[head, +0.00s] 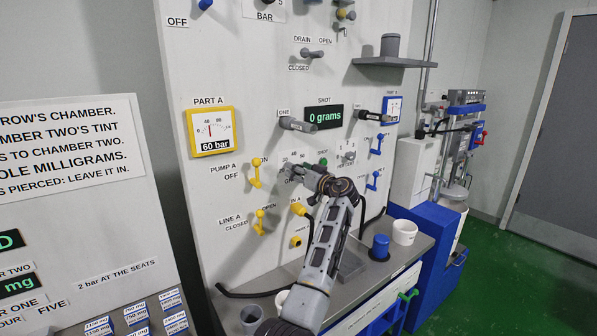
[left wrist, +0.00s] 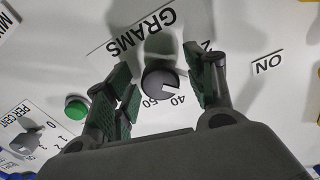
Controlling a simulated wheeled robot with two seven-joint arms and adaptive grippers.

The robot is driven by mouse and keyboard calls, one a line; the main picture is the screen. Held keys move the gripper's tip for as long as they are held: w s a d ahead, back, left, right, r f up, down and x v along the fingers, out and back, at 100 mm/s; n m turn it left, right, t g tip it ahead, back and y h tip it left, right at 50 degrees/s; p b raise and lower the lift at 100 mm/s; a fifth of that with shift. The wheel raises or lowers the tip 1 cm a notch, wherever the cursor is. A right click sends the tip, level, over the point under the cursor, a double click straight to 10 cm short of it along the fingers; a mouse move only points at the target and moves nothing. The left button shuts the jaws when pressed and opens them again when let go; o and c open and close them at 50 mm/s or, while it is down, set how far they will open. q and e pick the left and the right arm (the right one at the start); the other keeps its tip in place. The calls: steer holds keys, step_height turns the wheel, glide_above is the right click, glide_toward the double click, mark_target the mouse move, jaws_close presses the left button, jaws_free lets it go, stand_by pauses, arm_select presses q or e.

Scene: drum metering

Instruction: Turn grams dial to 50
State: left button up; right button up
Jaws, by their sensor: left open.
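The grey grams dial (left wrist: 164,80) shows in the left wrist view between the fingers of my left gripper (left wrist: 161,72), which are open on either side of it. I cannot tell whether they touch it. In the head view my left gripper (head: 291,173) is at the panel and hides the dial. The shot display (head: 324,117) reads 0 grams. My right gripper is in neither view.
A percent dial (left wrist: 28,140) and a green button (left wrist: 75,107) sit beside the grams dial. Yellow pump A (head: 256,172) and line A (head: 260,222) levers are to the left. A grey handle (head: 297,125) juts out above.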

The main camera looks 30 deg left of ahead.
arm_select(q)
steer(key=c, duration=1.1)
steer(key=shift+o, duration=0.2)
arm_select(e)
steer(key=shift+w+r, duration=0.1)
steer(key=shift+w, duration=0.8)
